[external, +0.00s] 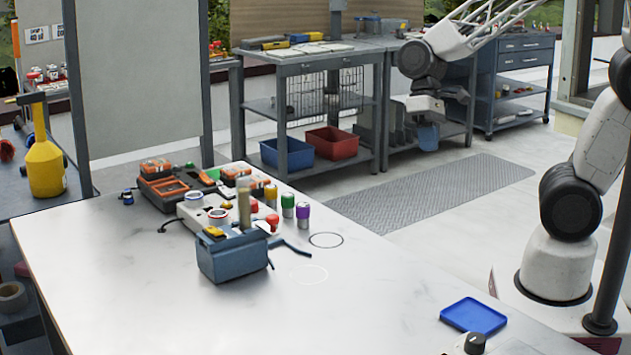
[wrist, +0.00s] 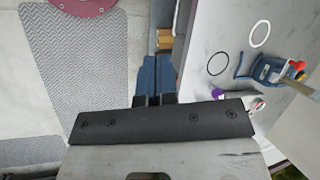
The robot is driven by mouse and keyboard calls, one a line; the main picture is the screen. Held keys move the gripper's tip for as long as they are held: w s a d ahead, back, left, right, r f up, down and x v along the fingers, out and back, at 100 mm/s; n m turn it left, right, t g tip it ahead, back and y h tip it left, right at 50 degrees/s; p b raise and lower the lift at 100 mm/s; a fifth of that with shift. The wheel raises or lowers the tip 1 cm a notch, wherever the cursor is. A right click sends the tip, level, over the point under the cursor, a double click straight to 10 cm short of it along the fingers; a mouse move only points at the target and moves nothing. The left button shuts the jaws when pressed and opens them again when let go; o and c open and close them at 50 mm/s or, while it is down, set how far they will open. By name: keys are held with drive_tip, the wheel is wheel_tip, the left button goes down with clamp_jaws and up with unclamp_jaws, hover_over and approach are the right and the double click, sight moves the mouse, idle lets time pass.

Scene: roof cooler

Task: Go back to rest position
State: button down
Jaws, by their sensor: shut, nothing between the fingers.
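My gripper (external: 428,137) hangs in the air at the upper right of the external view, fingers down and away from the white table. In the wrist view its blue fingers (wrist: 156,70) are together with nothing between them. My arm reaches up and over from its base at the right. The blue-grey box (external: 232,257) stands on the white table (external: 130,285), with a tan upright piece and a yellow item at its top. The box also shows in the wrist view (wrist: 270,70), well to the right of the fingers.
Coloured cylinders, including a purple one (external: 303,214), and orange-black equipment (external: 165,185) stand behind the box. A blue tray (external: 473,316) lies at the table's right. A grey workbench (external: 300,70) holds blue and red bins. The floor mat (external: 435,193) and front table area are clear.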

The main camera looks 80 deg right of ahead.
drive_tip(key=s+d+r+n+t+h, duration=0.1)
drive_tip(key=s+r+n+t+h, duration=0.2)
drive_tip(key=r, duration=0.5)
drive_tip(key=s+n+h, duration=0.1)
drive_tip(key=s+h, duration=0.1)
drive_tip(key=shift+s+r+n+t, duration=0.4)
drive_tip(key=shift+d, duration=0.1)
idle(0.7)
